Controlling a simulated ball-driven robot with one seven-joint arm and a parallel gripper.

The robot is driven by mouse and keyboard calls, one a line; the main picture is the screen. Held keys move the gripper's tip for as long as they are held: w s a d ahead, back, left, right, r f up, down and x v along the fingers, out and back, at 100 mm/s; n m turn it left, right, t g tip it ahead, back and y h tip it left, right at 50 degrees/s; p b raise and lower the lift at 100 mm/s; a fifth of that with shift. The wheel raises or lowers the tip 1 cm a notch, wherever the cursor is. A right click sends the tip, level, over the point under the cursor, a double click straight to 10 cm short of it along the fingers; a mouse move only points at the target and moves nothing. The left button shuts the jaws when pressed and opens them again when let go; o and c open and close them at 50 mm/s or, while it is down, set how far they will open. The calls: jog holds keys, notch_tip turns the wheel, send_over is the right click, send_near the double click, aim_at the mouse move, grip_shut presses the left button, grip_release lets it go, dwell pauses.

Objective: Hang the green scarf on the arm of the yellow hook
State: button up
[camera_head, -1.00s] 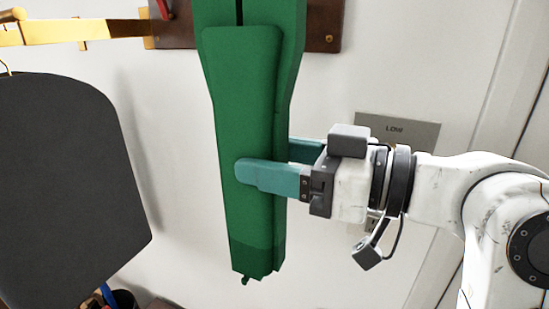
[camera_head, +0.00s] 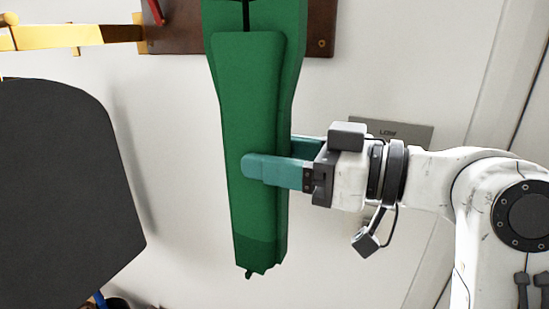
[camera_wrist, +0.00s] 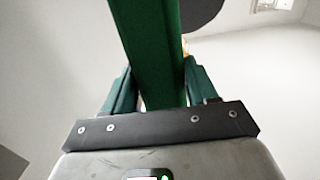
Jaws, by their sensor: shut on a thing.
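The green scarf (camera_head: 255,110) hangs long and upright in the middle of the head view, its top cut off by the frame edge. My gripper (camera_head: 275,165) comes from the right and is shut on the scarf's lower half. In the wrist view the scarf (camera_wrist: 148,45) runs up between the two teal fingers of my gripper (camera_wrist: 152,92). A yellow hook arm (camera_head: 75,36) reaches left from a brown wooden board (camera_head: 320,28) at the upper left. The scarf hangs right of this arm, in front of the board. Whether anything holds its top is out of view.
A dark grey panel-like thing (camera_head: 60,190) hangs below the yellow arm at the left. A red piece (camera_head: 156,10) shows on the board. A grey plate marked LOW (camera_head: 405,133) is on the white wall behind my gripper. The wall below the scarf is clear.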

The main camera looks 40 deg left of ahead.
jog(key=shift+w+a, duration=0.25)
jog(key=shift+w, duration=0.75)
jog(key=shift+w+a, duration=0.2)
jog(key=shift+w, duration=0.85)
jog(key=shift+w+a, duration=0.2)
jog(key=shift+w, duration=0.65)
jog(key=shift+w+a, duration=0.2)
jog(key=shift+w, duration=0.85)
jog(key=shift+f+b, duration=0.15)
jog(key=shift+b, duration=0.2)
